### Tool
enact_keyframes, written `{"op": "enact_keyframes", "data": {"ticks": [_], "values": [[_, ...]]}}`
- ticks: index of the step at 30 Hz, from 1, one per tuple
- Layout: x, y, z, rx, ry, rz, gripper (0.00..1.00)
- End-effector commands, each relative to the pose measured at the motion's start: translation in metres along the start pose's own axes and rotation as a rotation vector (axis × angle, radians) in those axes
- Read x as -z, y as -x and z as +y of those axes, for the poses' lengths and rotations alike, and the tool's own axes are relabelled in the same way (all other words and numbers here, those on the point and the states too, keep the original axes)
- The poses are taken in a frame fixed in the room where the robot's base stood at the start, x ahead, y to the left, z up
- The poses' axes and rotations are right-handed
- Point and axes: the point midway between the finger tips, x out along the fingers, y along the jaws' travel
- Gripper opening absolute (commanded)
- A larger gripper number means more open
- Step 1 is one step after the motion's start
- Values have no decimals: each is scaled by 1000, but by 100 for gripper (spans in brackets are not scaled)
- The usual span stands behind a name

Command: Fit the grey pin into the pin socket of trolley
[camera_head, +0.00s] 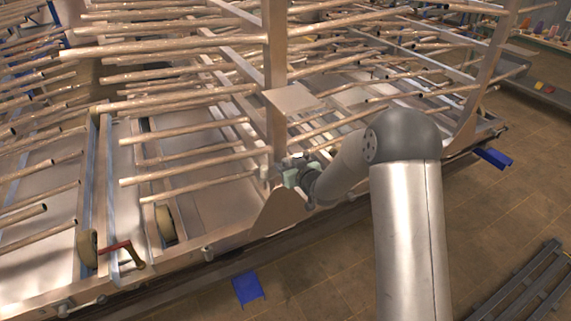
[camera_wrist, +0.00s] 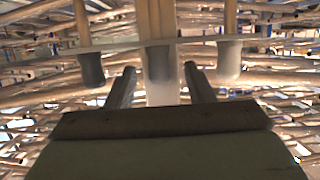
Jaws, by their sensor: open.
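The trolley (camera_head: 275,90) is a pale metal frame with many long horizontal rods, filling the left and middle of the head view. Grey cylindrical parts hang under this bar: a dark one (camera_wrist: 91,69) at left, one (camera_wrist: 158,63) in line with the gap between the fingers, and a lighter one (camera_wrist: 229,61) at right. I cannot tell which is the grey pin or the socket.
Rods crowd the space around my gripper. A red-handled lever (camera_head: 118,247) and wheels (camera_head: 165,224) are at the trolley's lower left. Blue pieces (camera_head: 247,288) lie by its near edge. A dark metal frame (camera_head: 520,285) lies on the tiled floor at right, otherwise mostly clear.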

Motion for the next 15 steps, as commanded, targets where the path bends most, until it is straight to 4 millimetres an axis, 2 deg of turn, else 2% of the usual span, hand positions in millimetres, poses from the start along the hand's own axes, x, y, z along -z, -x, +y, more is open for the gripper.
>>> {"op": "enact_keyframes", "data": {"ticks": [3, 6, 13, 15], "values": [[2, -16, 0, 0, 0, 0, 48], [1, -22, 0, 0, 0, -1, 48], [0, -23, 0, -1, 0, 0, 48], [0, -23, 0, -1, 0, 0, 29]]}}
